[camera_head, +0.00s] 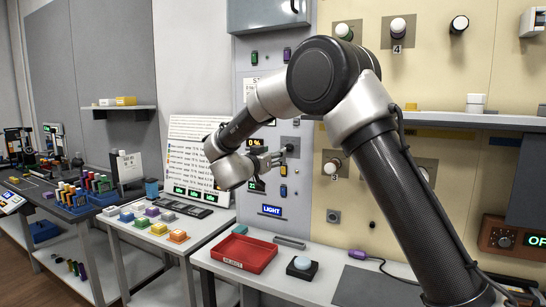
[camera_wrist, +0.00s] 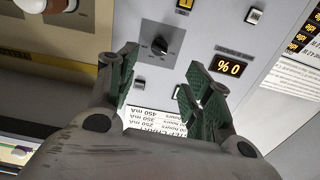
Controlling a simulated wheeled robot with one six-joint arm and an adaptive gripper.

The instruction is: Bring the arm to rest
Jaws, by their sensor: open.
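My gripper (camera_head: 276,160) is raised in front of the grey control panel (camera_head: 270,82), with my arm bent from the right side of the head view. In the wrist view my gripper (camera_wrist: 160,65) has its two green-padded fingers spread, with nothing held between them. A black knob on a dark square plate (camera_wrist: 176,40) shows between and beyond the fingertips. The fingers look apart from the knob, though the exact gap cannot be told. A display (camera_wrist: 229,68) reading 0 %, upside down in the wrist view, is beside the right finger.
A red tray (camera_head: 243,253) and a dark block with a pale dome (camera_head: 301,266) stand on the bench below. Coloured blocks (camera_head: 152,211) sit on the white table at left. A shelf (camera_head: 470,120) runs behind my arm at right.

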